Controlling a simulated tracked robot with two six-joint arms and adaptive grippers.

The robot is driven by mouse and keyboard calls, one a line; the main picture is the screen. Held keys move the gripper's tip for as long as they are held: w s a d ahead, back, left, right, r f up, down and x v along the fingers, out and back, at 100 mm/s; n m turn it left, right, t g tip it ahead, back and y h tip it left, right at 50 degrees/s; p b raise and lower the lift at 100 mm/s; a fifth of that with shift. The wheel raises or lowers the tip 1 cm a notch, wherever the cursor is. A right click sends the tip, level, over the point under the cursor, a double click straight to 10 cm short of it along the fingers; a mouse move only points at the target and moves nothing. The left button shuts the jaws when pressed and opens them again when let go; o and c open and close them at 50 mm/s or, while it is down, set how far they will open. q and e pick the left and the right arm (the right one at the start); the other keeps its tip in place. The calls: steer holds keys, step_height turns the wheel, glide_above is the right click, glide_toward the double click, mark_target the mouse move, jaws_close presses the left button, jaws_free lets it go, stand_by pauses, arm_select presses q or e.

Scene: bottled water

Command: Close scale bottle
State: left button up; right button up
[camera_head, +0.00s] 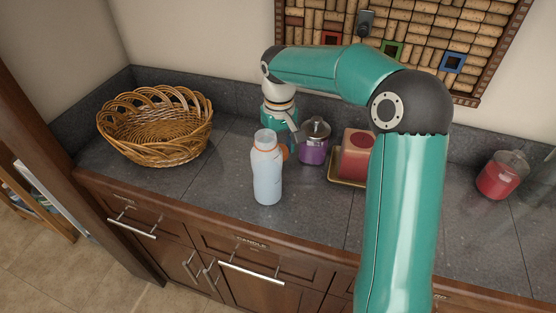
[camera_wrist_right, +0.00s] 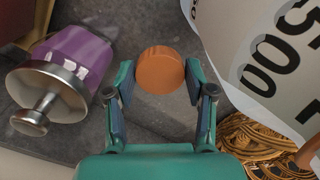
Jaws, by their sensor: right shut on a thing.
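The scale bottle (camera_head: 267,178) stands upright near the front of the counter, pale blue-white with an orange ring at its neck. Its mouth is uncovered. In the right wrist view its side (camera_wrist_right: 260,60) shows large black numbers at the upper right. My right gripper (camera_wrist_right: 160,72) is shut on a round orange cap (camera_wrist_right: 160,68), held between its fingertips. In the head view the cap (camera_head: 284,152) shows just right of the bottle's neck, partly hidden behind the bottle. My left gripper is not in view.
A wicker basket (camera_head: 155,145) is at the left. A purple jar with a metal lid (camera_head: 313,151) and a red candle (camera_head: 356,152) on a tray stand right of the bottle. A red jar (camera_head: 500,178) is far right.

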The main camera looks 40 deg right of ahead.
step_height(320, 180, up, 14)
steer(key=p, duration=0.1)
stand_by(0.5)
